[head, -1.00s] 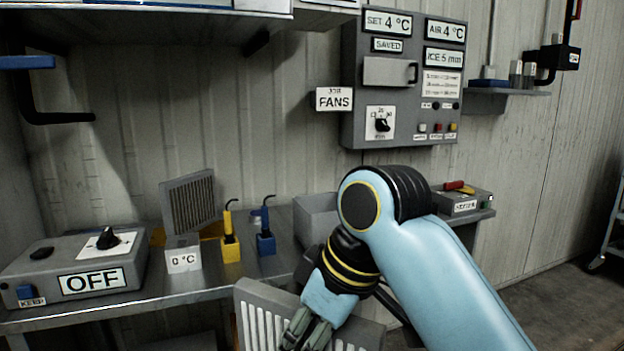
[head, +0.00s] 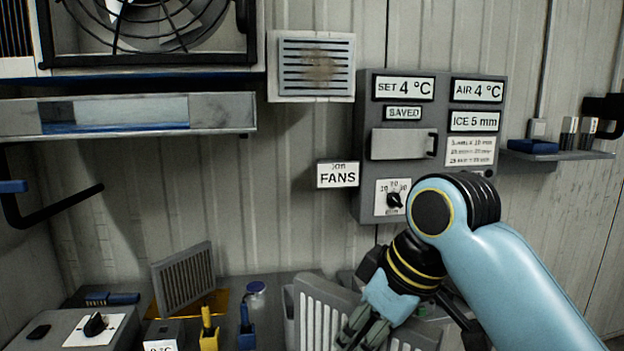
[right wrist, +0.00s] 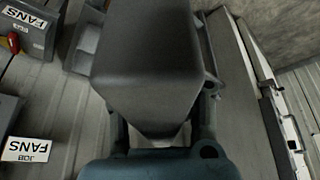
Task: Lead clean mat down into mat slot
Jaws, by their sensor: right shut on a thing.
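My right gripper (head: 362,330) is shut on a grey-framed panel with pale slats, which I take as the clean mat (head: 318,318). The mat is tilted in front of the bench, and its lower part is cut off by the head view's bottom edge. In the right wrist view a dark grey body (right wrist: 150,70) fills the space between the fingers. No opening is clearly recognisable as the mat slot; a long tray with an open window (head: 215,112) hangs under the fan at upper left. My left gripper is not in view.
Another slatted panel (head: 183,278), darker, stands on an orange tray (head: 215,300). Yellow (head: 208,335) and blue (head: 246,335) hooked tools stand on the bench. A stained wall vent (head: 317,67) and a control box (head: 430,145) are above.

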